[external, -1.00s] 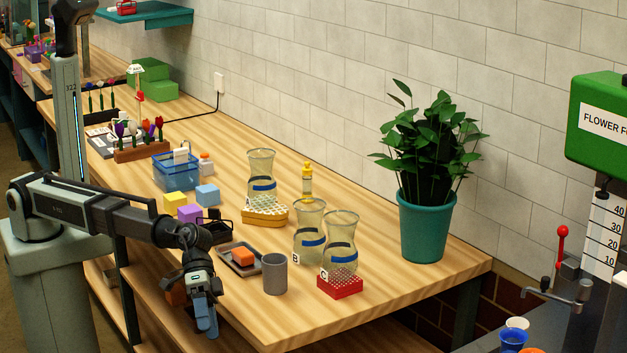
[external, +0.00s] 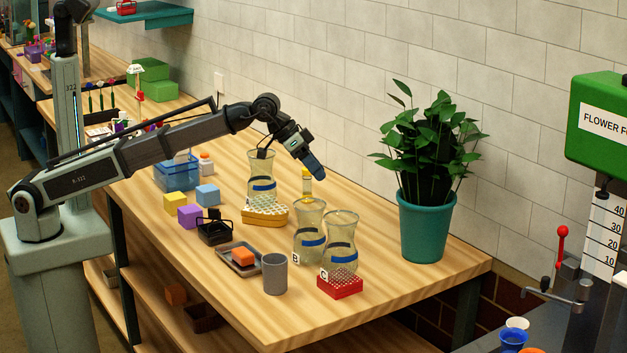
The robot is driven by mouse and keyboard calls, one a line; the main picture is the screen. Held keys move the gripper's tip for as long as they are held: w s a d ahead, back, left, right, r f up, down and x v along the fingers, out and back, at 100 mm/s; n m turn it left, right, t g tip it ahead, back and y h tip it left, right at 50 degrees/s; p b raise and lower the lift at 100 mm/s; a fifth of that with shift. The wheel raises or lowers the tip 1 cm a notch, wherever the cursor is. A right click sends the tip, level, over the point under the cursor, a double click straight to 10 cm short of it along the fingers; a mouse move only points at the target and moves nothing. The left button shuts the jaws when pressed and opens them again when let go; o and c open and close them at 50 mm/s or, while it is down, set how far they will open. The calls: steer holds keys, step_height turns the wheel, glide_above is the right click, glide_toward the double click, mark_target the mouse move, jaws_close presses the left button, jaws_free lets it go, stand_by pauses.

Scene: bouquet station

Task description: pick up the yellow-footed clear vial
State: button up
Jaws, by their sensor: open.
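The clear vial (external: 307,188) stands behind the two front glass vases, and its yellow part shows at the top. Its lower end is hidden behind a vase rim. My gripper (external: 317,173) points down and to the right, just above and beside the vial's yellow top in the picture. Its blue fingers overlap near the vial, and I cannot tell the exact distance in depth. It holds nothing that I can see.
Vases marked B (external: 309,240) and C (external: 341,232) stand in front, the latter on a red block (external: 340,285). Another vase (external: 261,178) stands on a yellow-edged holder (external: 265,218) to the left. A potted plant (external: 424,225) is at the right. The table's right front is clear.

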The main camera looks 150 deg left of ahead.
mark_target(309, 176)
steer(key=s+a+n+g+h, duration=0.15)
steer(key=s+a, duration=0.25)
steer(key=s, duration=0.8)
steer(key=s+a+n+g+y, duration=0.1)
steer(key=s+a+n+g, duration=0.25)
steer(key=s, duration=0.85)
steer(key=shift+m+h, duration=0.25)
steer(key=shift+m, duration=0.15)
steer(key=x, duration=1.4)
steer(key=shift+a+f, duration=0.25)
jaws_close()
